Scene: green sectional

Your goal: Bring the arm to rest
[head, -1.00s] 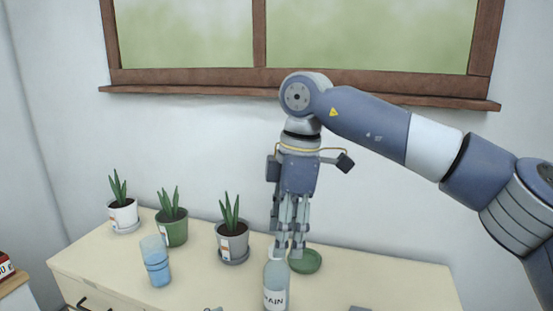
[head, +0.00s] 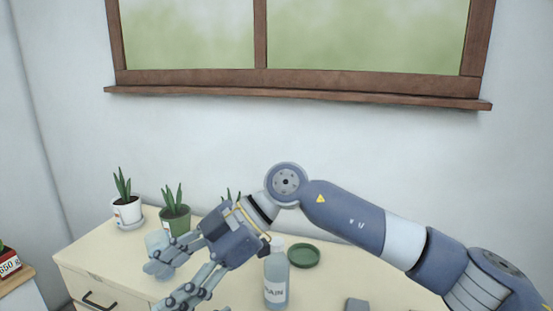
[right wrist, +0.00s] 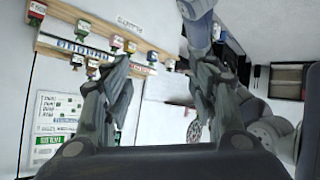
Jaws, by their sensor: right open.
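My right arm (head: 345,215) comes in from the right in the head view and bends down at its elbow joint. My right gripper (head: 172,286) is open and empty, tilted down to the left over the front left of the cabinet top. Its spread fingers also show in the right wrist view (right wrist: 160,78), with nothing between them. The gripper partly hides a blue glass (head: 156,240), and I cannot tell whether they touch. My left gripper is not in view.
On the cabinet top (head: 95,255) stand a bottle (head: 276,280), a green saucer (head: 304,255), a white pot (head: 128,212) and a green pot (head: 176,221). A window sill (head: 300,94) is above.

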